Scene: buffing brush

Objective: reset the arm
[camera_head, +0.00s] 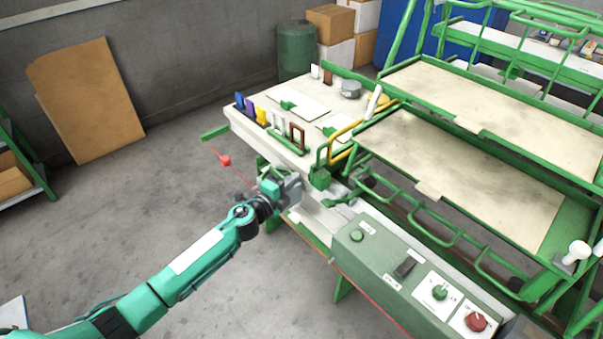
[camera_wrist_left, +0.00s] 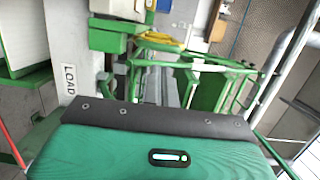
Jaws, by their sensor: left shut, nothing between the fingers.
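My left arm reaches in from the lower left in the head view. My left gripper (camera_head: 291,187) is shut and empty, close to the near edge of the bench, beside the machine's green side frame. In the left wrist view my own green housing fills the lower part, and the fingertips cannot be made out there. A white strip with the word LOAD (camera_wrist_left: 70,85) and the green frame (camera_wrist_left: 210,85) of the machine lie beyond it. My right gripper is in neither view.
A white bench (camera_head: 235,118) carries colored upright pieces and a grey round part (camera_head: 350,88). A control box (camera_head: 395,265) with knobs stands right of my gripper. Green racks with beige shelves (camera_head: 465,180) fill the right. The floor at left (camera_head: 130,220) is open.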

